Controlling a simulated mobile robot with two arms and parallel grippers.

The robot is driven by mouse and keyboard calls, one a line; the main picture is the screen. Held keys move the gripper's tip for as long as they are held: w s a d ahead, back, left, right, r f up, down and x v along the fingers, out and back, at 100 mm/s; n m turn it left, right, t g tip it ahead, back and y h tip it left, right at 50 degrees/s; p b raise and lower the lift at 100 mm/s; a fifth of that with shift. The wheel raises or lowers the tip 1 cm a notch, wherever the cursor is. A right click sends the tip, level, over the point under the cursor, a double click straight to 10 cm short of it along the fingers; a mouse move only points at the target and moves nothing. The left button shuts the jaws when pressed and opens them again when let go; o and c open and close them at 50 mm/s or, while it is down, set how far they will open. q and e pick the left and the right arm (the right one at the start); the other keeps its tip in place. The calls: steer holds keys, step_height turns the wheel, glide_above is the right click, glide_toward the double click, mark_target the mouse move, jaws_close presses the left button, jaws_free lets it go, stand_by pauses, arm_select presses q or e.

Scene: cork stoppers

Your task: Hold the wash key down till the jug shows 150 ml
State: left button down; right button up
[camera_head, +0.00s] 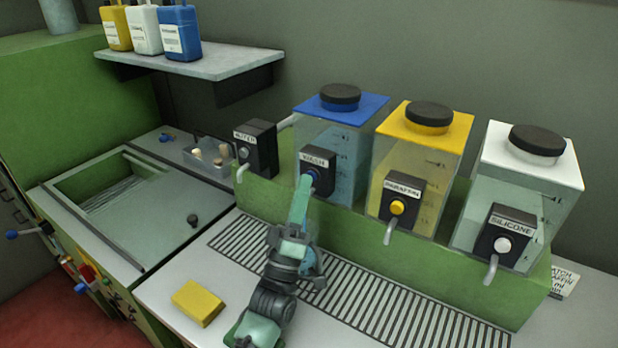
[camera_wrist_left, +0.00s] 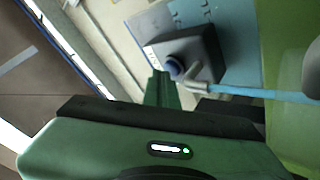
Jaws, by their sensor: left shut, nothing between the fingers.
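The wash tap box (camera_head: 321,166) is dark with a white label, on the front of the blue-lidded tank (camera_head: 350,150). My left gripper (camera_head: 309,184) is shut and empty, its tips at the blue wash key (camera_head: 313,173). In the left wrist view the tips (camera_wrist_left: 160,75) meet the edge of the wash key (camera_wrist_left: 174,68); how far it is pressed is hard to tell. A light blue stream (camera_wrist_left: 265,94) runs from the wash spout (camera_wrist_left: 200,88). The jug cannot be made out clearly; a bluish patch shows beside my arm in the head view. No level is readable.
Yellow (camera_head: 424,150) and white-lidded (camera_head: 525,180) tanks stand to the right, with a water tap box (camera_head: 257,148) to the left. A sink (camera_head: 135,215) is at left.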

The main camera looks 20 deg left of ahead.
stand_by(0.8)
arm_select(q)
steer(key=shift+s+a, duration=0.1)
steer(key=shift+s, duration=0.7)
steer(key=shift+p, duration=0.3)
steer(key=s, duration=0.1)
steer(key=s+p, duration=0.1)
steer(key=s, duration=0.3)
steer(key=shift+a, duration=0.35)
